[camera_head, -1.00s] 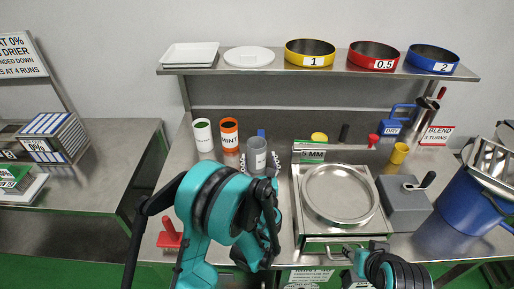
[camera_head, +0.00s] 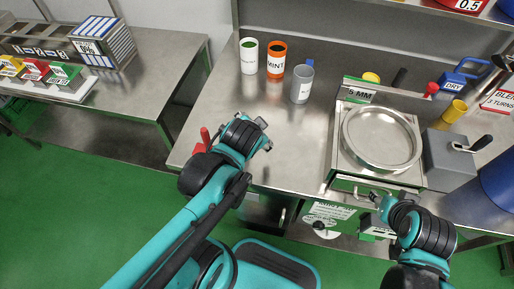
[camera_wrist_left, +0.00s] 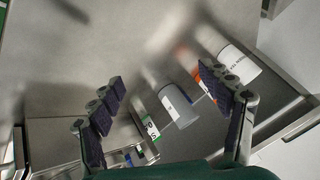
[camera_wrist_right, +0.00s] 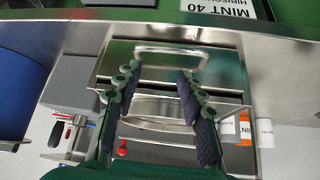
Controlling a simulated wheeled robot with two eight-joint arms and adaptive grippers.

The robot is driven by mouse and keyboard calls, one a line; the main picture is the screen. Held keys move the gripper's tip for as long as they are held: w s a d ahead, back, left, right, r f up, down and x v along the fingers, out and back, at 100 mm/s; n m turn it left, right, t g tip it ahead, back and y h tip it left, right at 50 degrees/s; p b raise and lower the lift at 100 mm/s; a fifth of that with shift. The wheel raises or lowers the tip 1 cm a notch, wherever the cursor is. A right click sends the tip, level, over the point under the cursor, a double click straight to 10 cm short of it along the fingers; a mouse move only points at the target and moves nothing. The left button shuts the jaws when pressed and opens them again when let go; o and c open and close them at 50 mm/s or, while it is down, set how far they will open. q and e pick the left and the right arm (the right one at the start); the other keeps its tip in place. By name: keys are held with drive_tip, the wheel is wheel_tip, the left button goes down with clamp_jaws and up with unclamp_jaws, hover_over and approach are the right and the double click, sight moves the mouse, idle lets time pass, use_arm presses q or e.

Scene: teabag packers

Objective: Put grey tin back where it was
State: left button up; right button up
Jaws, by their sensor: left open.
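The grey tin (camera_head: 301,88) stands upright on the steel bench, in front and to the right of the orange mint tin (camera_head: 276,62). A white tin with a green top (camera_head: 249,56) stands left of that. My left gripper (camera_head: 264,133) is open and empty near the bench's front edge, apart from the grey tin. In the left wrist view the grey tin (camera_wrist_left: 177,105) shows beyond and between the open fingers (camera_wrist_left: 170,105). My right gripper (camera_head: 374,199) is at the drawer front under the round pan; its fingers are apart near the drawer handle (camera_wrist_right: 168,50).
The sifter with its round pan (camera_head: 383,140) stands right of the grey tin. A red-handled item (camera_head: 205,138) is at the bench's left front edge. A grey box with a crank (camera_head: 448,155) is further right. Bench between the left gripper and the tins is clear.

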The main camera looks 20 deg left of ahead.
use_arm(q)
drive_tip(key=s+d+n+g+h, duration=0.1)
drive_tip(key=s+d+n+h, duration=0.1)
drive_tip(key=s+d+n, duration=0.1)
drive_tip(key=shift+s+f+n, duration=0.25)
drive_tip(key=shift+s+n, duration=0.65)
drive_tip(key=shift+s, duration=0.35)
